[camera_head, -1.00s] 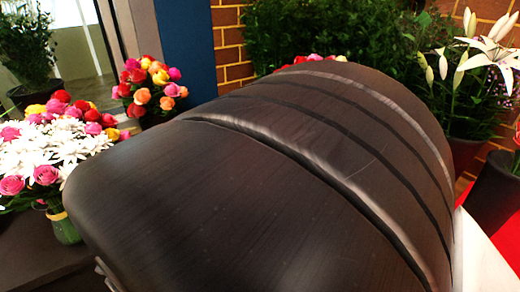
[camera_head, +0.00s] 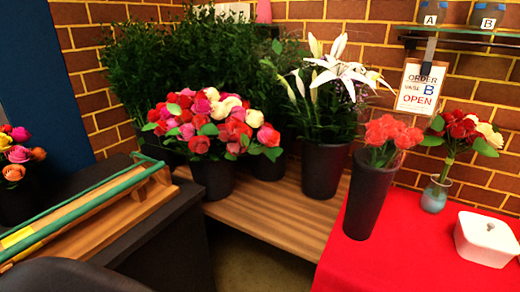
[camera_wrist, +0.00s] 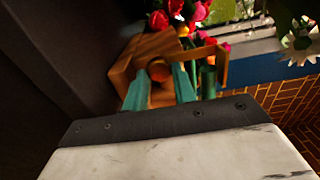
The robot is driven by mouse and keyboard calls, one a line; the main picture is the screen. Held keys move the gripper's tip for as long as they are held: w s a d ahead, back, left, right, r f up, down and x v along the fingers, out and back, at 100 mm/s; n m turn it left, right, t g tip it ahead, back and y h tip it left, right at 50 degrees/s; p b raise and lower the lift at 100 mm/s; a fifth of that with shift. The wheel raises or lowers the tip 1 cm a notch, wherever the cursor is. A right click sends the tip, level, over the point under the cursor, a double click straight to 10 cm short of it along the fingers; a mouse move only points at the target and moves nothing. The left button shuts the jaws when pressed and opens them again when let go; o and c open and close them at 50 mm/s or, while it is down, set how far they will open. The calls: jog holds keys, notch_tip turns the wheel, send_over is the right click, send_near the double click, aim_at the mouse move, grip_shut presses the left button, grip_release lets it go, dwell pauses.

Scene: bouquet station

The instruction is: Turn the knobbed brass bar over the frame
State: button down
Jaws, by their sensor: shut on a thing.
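In the wrist view, the two teal fingertips of my gripper (camera_wrist: 160,82) stand on either side of a round brass-coloured knob (camera_wrist: 158,69), shut on it. A tan bar (camera_wrist: 203,53) runs to the right from near the knob; how the two join is unclear. A wooden frame part (camera_wrist: 140,47) is behind them. In the head view, the wooden frame (camera_head: 125,205) lies on a dark worktop at left, with long green strips along it and a yellow patch at its near end. My gripper and the knob are not visible in the head view.
Pink and red flowers (camera_wrist: 185,12) are close behind the frame in the wrist view. In the head view, a rose bucket (camera_head: 213,178) and lily bucket (camera_head: 323,168) stand on a wooden bench. A red table (camera_head: 420,255) at right holds a dark vase (camera_head: 370,198) and white box (camera_head: 487,238).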

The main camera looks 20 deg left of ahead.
jog(key=shift+w+r, duration=0.1)
jog(key=shift+w, duration=0.05)
jog(key=c, duration=1.2)
grip_release()
jog(key=shift+o, duration=0.2)
